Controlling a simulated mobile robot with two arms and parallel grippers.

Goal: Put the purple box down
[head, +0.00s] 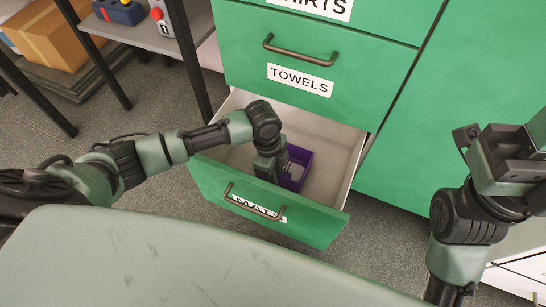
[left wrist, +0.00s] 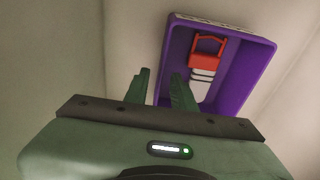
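The purple box (head: 297,178) sits inside the open drawer labelled MATS (head: 320,228), in its right half in the head view. The box is open-topped and holds a red item and pale pieces in the left wrist view (left wrist: 236,60). My left gripper (head: 280,165) reaches down into the drawer at the box's left side. In the left wrist view its fingers (left wrist: 160,85) are apart, one outside the box and one inside, with the side wall between them and a gap showing. My right gripper (head: 500,155) is raised at the right, its fingertips unclear.
The green cabinet (head: 380,75) rises behind, with a closed TOWELS drawer (head: 300,65) above the open one. The drawer floor (head: 330,165) around the box looks clear. A shelf with a cardboard box (head: 55,38) stands at the upper left.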

